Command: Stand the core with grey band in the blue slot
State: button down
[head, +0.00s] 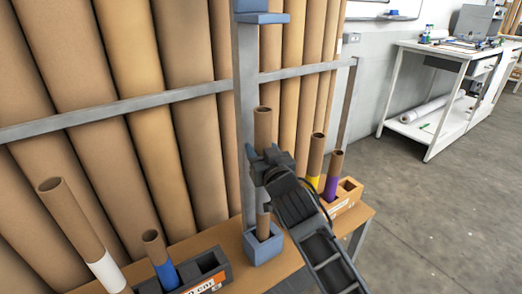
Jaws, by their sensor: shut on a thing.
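A tall brown cardboard core (263,124) stands about upright in my gripper (268,163). My gripper is shut around the core's middle. The blue slot (262,250) is a blue-grey square holder on the bench. The core's lower part shows below the gripper and its bottom end goes down inside the slot's opening. I cannot tell whether it touches the slot's floor.
Cores with white (106,268) and blue (165,273) bands stand at a dark crate (207,283) on the left. Cores with yellow (313,182) and purple (330,187) bands stand in an orange box (347,205). A blue-grey post (246,110) rises behind the slot.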

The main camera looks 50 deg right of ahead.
jog(key=shift+f+b, duration=0.85)
jog(key=shift+f, duration=0.15)
jog(key=shift+c, duration=2)
grip_release()
jog(key=b+v, duration=0.1)
jog(key=v, duration=0.6)
jog(key=shift+s+a, duration=0.2)
jog(key=shift+s, duration=0.15)
